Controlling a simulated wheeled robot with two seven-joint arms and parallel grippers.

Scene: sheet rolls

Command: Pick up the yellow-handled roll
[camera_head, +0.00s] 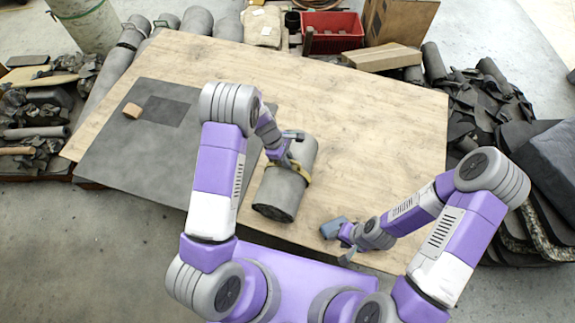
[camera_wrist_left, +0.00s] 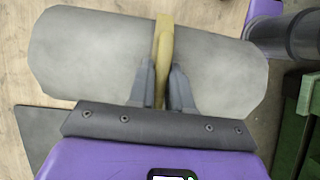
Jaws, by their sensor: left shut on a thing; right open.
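The grey roll (camera_head: 284,193) with a yellow handle (camera_head: 300,171) lies on the wooden table, just right of the dark mat. My left gripper (camera_head: 288,155) is at the roll's handle. In the left wrist view the grey roll (camera_wrist_left: 90,58) lies across the picture, and the yellow handle (camera_wrist_left: 163,45) stands between the two fingers of my left gripper (camera_wrist_left: 162,85), which are shut on it. My right gripper (camera_head: 341,243) is open and empty near the table's front edge, right of the roll and apart from it.
A wooden table (camera_head: 360,125) has clear room at the middle and right. A dark mat (camera_head: 130,165) with a small tan block (camera_head: 132,110) lies at the left. A red crate (camera_head: 332,32) and a cardboard box (camera_head: 382,57) are at the back. Dark scraps flank the table.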

